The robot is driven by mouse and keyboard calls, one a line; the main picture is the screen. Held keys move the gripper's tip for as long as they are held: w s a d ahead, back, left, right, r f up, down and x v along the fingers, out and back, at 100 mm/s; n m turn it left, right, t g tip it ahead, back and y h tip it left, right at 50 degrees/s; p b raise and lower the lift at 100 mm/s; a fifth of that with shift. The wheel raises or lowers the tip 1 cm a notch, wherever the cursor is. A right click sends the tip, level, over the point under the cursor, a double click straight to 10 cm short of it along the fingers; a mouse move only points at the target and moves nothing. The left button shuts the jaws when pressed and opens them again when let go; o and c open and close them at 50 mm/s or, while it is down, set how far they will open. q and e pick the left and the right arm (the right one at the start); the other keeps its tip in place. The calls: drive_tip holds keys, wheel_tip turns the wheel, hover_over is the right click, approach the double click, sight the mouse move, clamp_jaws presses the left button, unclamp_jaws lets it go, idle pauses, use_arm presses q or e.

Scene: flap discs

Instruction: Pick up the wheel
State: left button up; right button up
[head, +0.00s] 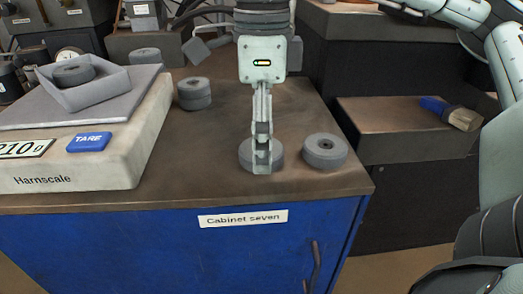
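Several grey wheels like thick flap discs are in the head view. One wheel (246,155) is near the front edge of the cabinet top, partly hidden by my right gripper (262,164). The gripper points down with its fingers seen edge-on, one in front of the other, at this wheel. I cannot tell whether they touch it or how far apart they are. A further wheel (73,75) sits in a grey tray on the scale. My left gripper is out of view.
A scale (90,165) with a blue TARE button stands at left, bearing the grey tray (97,95). A blue-handled brush (450,112) lies on a lower block at right. Bare top lies between stack and gripper.

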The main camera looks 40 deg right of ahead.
drive_tip(key=shift+f, duration=0.15)
drive_tip(key=c, duration=1.4)
